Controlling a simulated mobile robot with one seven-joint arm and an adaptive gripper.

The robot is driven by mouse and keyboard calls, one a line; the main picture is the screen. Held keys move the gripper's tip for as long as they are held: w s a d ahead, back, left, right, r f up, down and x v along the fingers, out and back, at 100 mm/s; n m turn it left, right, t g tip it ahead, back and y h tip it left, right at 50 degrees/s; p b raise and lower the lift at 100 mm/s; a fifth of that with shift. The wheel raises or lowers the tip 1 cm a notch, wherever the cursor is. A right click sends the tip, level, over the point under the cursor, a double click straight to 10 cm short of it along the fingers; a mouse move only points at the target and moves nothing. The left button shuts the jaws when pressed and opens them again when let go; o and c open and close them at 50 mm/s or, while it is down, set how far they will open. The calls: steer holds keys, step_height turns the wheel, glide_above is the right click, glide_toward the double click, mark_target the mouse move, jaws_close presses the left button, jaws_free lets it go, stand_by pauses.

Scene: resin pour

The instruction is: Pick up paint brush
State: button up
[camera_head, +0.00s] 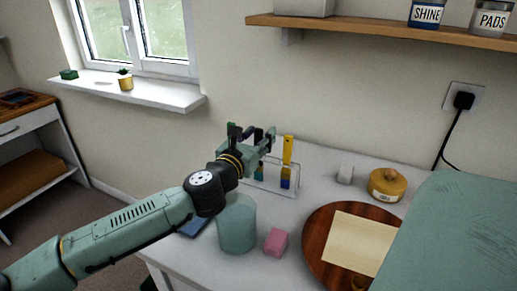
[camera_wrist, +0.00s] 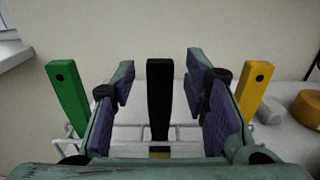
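A white wire rack (camera_head: 296,188) on the table holds upright brush-like tools with flat handles. In the wrist view the handles are green (camera_wrist: 67,95), black (camera_wrist: 159,98) and yellow (camera_wrist: 256,88), from left to right. The yellow one (camera_head: 288,152) has a blue lower part in the head view. My gripper (camera_head: 254,136) is open above the rack. In the wrist view the black handle stands between its two purple-padded fingers, with a gap on each side. My gripper hides much of the green and black tools in the head view.
A teal cylinder (camera_head: 237,225) and a pink block (camera_head: 276,241) stand in front of the rack. A round wooden board (camera_head: 318,223) with a pale sheet lies to the right. A yellow round container (camera_head: 388,185) is behind it. A shelf (camera_head: 400,32) hangs above.

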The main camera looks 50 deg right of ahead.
jaws_close()
stand_by(0.3)
steer(key=shift+r, duration=0.1)
